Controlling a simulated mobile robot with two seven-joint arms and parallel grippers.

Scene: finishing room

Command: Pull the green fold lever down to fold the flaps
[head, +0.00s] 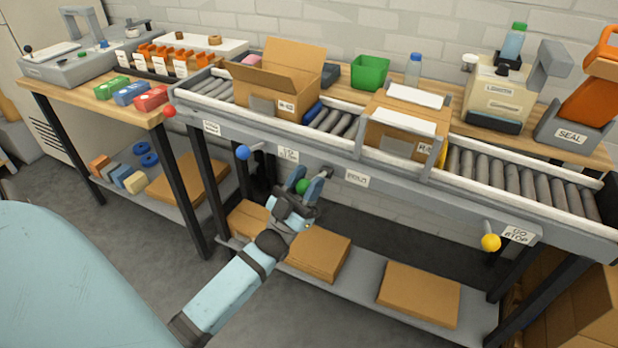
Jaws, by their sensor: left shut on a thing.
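The green fold lever's ball knob (303,186) sits below the front rail of the conveyor, near the FOLD label (357,178). My left gripper (306,184) is shut on the knob, with its fingers on either side of it. Most of the lever's rod is hidden by the fingers. An open cardboard box (275,85) with raised flaps stands on the rollers at the left. A second box (400,135) sits under the grey frame further right, with white panels over its top. My right gripper is not in view.
A blue knob (242,152) and a red knob (169,111) stick out to the left along the rail, and a yellow knob (491,242) to the right. Flat cardboard (420,292) lies on the lower shelf (365,302) beneath my gripper.

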